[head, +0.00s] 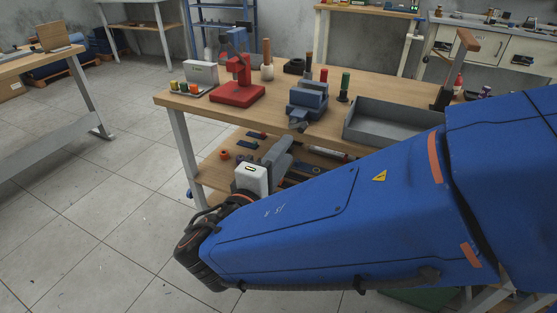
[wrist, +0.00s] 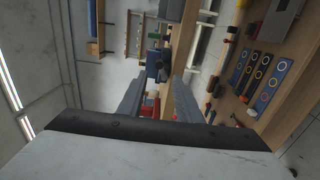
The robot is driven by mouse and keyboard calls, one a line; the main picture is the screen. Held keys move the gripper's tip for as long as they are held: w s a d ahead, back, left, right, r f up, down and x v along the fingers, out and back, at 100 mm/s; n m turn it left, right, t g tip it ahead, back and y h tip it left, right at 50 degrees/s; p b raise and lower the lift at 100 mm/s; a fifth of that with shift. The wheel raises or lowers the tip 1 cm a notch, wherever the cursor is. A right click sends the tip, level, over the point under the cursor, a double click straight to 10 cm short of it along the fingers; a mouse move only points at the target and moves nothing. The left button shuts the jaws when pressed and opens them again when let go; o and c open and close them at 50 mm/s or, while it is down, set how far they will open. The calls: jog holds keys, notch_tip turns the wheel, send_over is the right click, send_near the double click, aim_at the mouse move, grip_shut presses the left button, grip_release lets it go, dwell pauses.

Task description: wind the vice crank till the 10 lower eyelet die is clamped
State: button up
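The blue vice (head: 307,99) stands near the front edge of the workbench. Its crank (head: 298,126) is at the vice's front, small and dark. I cannot make out the 10 lower eyelet die; the vice jaws are too small to show what they hold. My gripper (head: 286,147) is in front of the bench, below the level of its top and apart from the vice. In the wrist view the two grey fingers (wrist: 158,97) stand well apart, with no object visibly held between them. A dark blue object (wrist: 157,62) shows beyond them; I cannot tell whether it is the vice.
A red press (head: 237,88) stands left of the vice and a grey tray (head: 395,124) to its right. A dark post with a wooden handle (head: 468,42) rises beyond the tray. Strips with rings (wrist: 258,80) show in the wrist view. The floor at left (head: 90,210) is clear.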

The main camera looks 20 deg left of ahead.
jog(key=shift+s+a, duration=0.1)
jog(key=shift+s, duration=1.05)
jog(key=n, duration=1.8)
send_near(300, 131)
jog(key=w, duration=0.9)
jog(key=shift+w+d, duration=0.25)
jog(key=shift+d, duration=0.15)
jog(key=shift+c, duration=0.4)
grip_shut()
